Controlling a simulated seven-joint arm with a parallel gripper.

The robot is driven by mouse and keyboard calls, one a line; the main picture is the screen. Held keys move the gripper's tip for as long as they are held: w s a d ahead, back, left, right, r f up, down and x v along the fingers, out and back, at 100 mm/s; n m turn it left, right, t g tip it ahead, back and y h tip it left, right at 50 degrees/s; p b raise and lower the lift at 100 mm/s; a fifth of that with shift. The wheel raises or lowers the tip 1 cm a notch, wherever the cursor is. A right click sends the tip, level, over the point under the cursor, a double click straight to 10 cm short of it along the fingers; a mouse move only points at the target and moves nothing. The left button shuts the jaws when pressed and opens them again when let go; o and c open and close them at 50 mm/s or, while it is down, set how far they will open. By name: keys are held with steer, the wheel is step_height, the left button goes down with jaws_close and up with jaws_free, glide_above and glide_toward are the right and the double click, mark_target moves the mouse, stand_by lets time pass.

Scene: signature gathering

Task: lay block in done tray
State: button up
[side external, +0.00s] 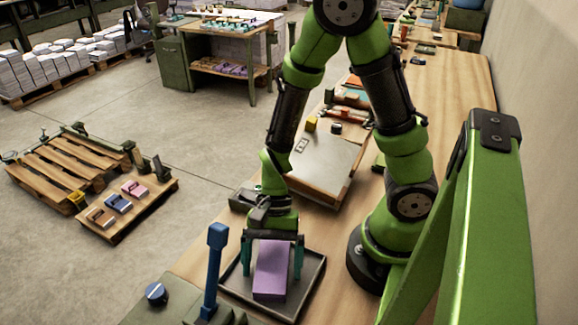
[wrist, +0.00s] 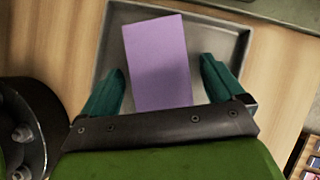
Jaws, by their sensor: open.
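A purple block (side external: 271,270) lies in a dark grey tray (side external: 312,286) on the wooden bench. The block also shows in the wrist view (wrist: 157,62), inside the grey tray (wrist: 235,36). My gripper (side external: 273,272) is over the tray, pointing down, with its teal fingers on either side of the block. In the wrist view my gripper (wrist: 163,76) is open, with a gap between each finger and the block. Whether the block rests fully flat on the tray floor is hard to tell.
A pale board (side external: 318,165) with small items lies farther back on the bench. A wooden pallet (side external: 70,165) is on the floor at left.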

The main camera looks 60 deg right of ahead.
steer(key=w+d+r+n+t+h, duration=0.1)
steer(key=d+r+n+t, duration=0.2)
steer(key=r, duration=0.5)
steer(key=w+d+r+n+t+h, duration=0.1)
steer(key=d+r+n+t, duration=0.2)
steer(key=r, duration=0.4)
steer(key=w+d+r+n+t+h, duration=0.1)
steer(key=d+r+n+t+h, duration=0.1)
steer(key=r, duration=0.6)
steer(key=shift+w+d+r+n+t, duration=0.25)
steer(key=shift+d+r+n+t, duration=0.05)
steer(key=shift+d+n+t, duration=0.5)
